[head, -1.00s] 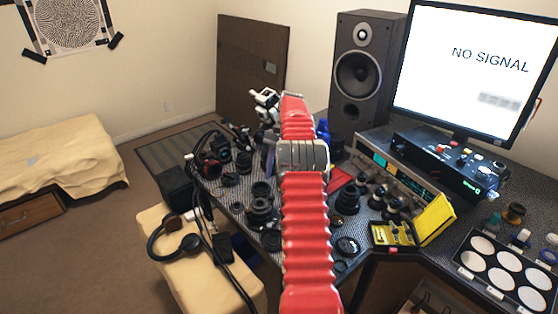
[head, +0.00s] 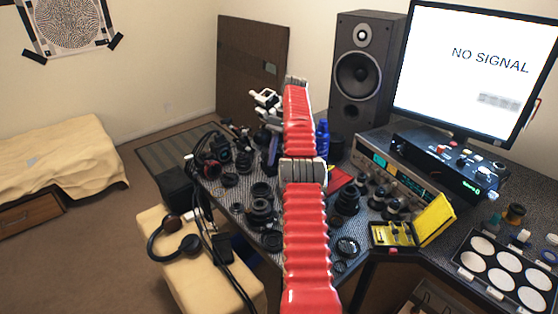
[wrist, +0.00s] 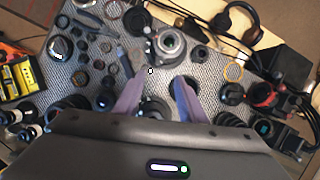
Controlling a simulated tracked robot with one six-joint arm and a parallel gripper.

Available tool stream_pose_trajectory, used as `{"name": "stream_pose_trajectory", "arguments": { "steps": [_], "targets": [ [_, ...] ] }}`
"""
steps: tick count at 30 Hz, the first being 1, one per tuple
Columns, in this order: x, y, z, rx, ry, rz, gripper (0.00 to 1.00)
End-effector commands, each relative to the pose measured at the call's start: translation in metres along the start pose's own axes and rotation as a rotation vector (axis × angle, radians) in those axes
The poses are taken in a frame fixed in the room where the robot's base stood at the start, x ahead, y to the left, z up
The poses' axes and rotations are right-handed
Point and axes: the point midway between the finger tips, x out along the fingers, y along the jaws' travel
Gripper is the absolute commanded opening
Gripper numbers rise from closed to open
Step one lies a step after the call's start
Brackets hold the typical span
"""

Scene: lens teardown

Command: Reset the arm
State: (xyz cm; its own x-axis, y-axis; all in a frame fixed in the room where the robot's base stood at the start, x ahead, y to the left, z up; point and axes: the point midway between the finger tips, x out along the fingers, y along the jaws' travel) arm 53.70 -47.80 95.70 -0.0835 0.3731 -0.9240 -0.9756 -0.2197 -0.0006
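My red-sleeved arm reaches forward over the workbench (head: 345,262) in the head view, with its grey joint band in the middle. My gripper (wrist: 162,80) hangs above the bench top at the arm's far end, partly hidden by the arm in the head view. In the wrist view its two purple-grey fingers stand apart with nothing clamped between them. A dark round lens part (wrist: 153,109) shows beyond and between the fingers, below them on the bench. A larger lens (wrist: 169,42) lies ahead of the fingertips.
Several lens parts crowd the bench around the gripper. A speaker (head: 359,75), a monitor (head: 470,65) and an electronics unit (head: 450,165) stand at the right. A yellow case (head: 437,218) lies open near the front edge. Headphones (head: 190,245) rest on a cushioned stool (head: 180,285).

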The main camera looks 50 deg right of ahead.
Motion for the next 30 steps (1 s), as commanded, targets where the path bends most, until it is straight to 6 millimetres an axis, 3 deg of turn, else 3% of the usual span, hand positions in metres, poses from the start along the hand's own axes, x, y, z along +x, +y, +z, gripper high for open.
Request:
{"name": "stream_pose_trajectory", "arguments": {
  "steps": [22,27,30],
  "targets": [
    [-0.001,-0.001,-0.001,-0.014,0.004,-0.002,0.37],
    [0.001,-0.007,-0.013,-0.061,0.051,-0.027,0.37],
    [0.016,-0.009,-0.024,-0.085,0.061,-0.027,0.37]
  ]
}}
